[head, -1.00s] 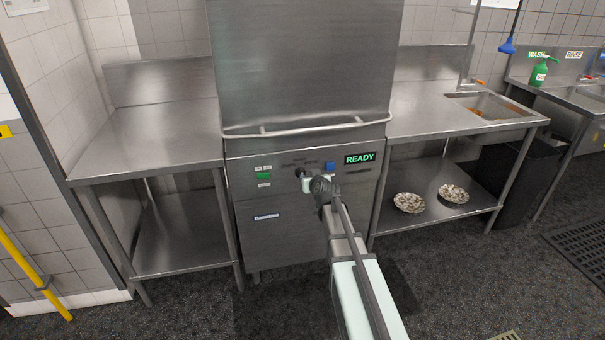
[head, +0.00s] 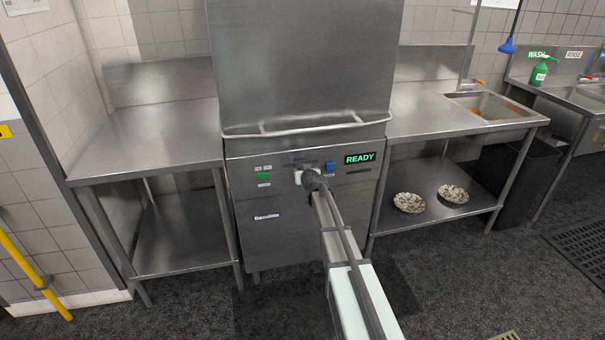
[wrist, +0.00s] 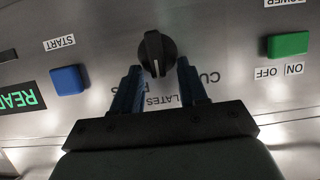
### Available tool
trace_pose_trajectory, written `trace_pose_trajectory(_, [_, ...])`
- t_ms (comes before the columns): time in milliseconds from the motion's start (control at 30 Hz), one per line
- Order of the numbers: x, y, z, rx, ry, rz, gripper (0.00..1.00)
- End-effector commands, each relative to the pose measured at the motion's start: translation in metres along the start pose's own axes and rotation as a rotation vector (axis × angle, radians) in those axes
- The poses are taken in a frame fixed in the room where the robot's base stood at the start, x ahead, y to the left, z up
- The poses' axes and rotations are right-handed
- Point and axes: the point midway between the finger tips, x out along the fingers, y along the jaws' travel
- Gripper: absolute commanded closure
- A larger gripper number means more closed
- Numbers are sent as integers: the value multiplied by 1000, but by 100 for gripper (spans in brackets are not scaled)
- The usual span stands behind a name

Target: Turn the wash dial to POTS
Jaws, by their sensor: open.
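The black wash dial (wrist: 157,53) is on the steel front panel of the dishwasher (head: 262,235). My wrist view shows the panel upside down. The dial has a raised ridge with a pale mark at its end facing the printed labels. My gripper (wrist: 159,66) is open, with one blue finger on each side of the dial's label-side edge. I cannot tell whether either finger touches it. Parts of the PLATES and CUPS labels show between and beside the fingers; no POTS label is readable. In the head view my gripper (head: 306,178) hides the dial.
A blue START button (wrist: 67,80) and a green ON/OFF button (wrist: 288,44) flank the dial. A READY display (head: 360,158) is lit. A handle bar (head: 290,130) runs above the panel. Steel tables stand left (head: 150,135) and right (head: 425,120).

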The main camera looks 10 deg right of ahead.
Motion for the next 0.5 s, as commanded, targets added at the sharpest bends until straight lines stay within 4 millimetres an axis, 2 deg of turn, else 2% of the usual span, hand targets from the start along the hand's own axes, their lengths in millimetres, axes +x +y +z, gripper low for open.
trace_pose_trajectory(100, [0, 0, 0, 0, 0, 0, 57])
trace_pose_trajectory(500, [-1, 0, 0, 0, 0, 0, 96])
